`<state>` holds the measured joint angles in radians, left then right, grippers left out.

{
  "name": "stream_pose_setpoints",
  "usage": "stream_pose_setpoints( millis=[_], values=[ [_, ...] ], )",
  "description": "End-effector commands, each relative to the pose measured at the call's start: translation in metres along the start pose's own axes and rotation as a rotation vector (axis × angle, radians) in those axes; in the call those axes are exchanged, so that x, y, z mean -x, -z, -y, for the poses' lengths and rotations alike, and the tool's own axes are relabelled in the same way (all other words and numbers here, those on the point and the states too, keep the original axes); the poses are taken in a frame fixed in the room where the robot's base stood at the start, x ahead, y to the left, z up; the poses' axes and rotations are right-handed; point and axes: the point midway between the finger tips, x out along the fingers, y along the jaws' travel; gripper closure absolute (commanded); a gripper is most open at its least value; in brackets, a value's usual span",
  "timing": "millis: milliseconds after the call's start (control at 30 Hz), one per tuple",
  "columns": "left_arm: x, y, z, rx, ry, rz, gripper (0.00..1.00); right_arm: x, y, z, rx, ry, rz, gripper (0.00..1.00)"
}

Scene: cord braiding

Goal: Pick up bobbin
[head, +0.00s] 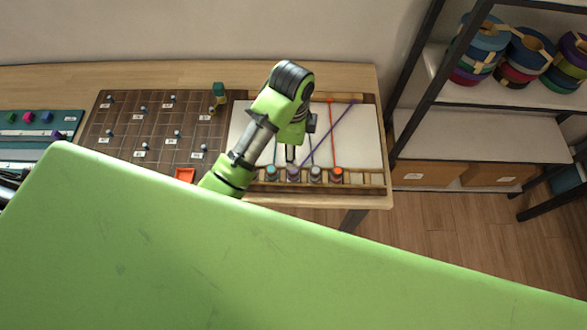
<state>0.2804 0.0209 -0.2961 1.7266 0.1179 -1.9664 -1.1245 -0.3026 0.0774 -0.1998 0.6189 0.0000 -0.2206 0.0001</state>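Several bobbins stand in a row on the front rail of the braiding board (365,150): a teal one (271,174), a purple one (293,175), a grey one (315,175) and an orange-red one (338,175). Cords run from them toward the back of the board; a purple cord slants to the right. My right gripper (290,153) points down just above the purple bobbin, with a small gap between its fingers. I cannot tell whether it touches the bobbin. A dark part at the left edge seems to be my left gripper (10,176), mostly cut off.
A teal tray (68,127) lies at the far left. A shelf (480,136) with cord spools stands at right. My green body panel hides the foreground.

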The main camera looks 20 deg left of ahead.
Motion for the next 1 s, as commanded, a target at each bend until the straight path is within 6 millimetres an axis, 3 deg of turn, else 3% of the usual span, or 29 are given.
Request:
stream_pose_setpoints(
  millis=[67, 167, 400, 467, 700, 1000],
  values=[
    [0.011, 0.003, 0.007, -0.064, -0.010, 0.010, 0.56, 0.002, 0.001, -0.001, 0.000, -0.001, -0.001, 0.60],
    [0.011, 0.004, 0.009, -0.099, -0.018, 0.016, 0.56, -0.002, 0.002, -0.002, 0.001, -0.002, -0.002, 0.60],
    [-0.022, 0.004, 0.008, -0.102, -0.019, 0.014, 0.56, -0.034, -0.001, -0.004, 0.002, -0.005, -0.002, 0.60],
    [-0.028, 0.003, 0.007, -0.101, -0.025, 0.016, 0.56, -0.023, -0.001, -0.004, 0.002, -0.005, -0.002, 0.60],
    [-0.064, 0.002, 0.007, -0.100, -0.020, 0.015, 0.56, -0.018, 0.001, -0.004, 0.002, -0.005, -0.003, 0.60],
    [-0.089, 0.002, 0.000, -0.100, -0.024, 0.014, 0.56, -0.003, 0.002, -0.004, 0.002, -0.004, -0.004, 0.60]
  ],
)
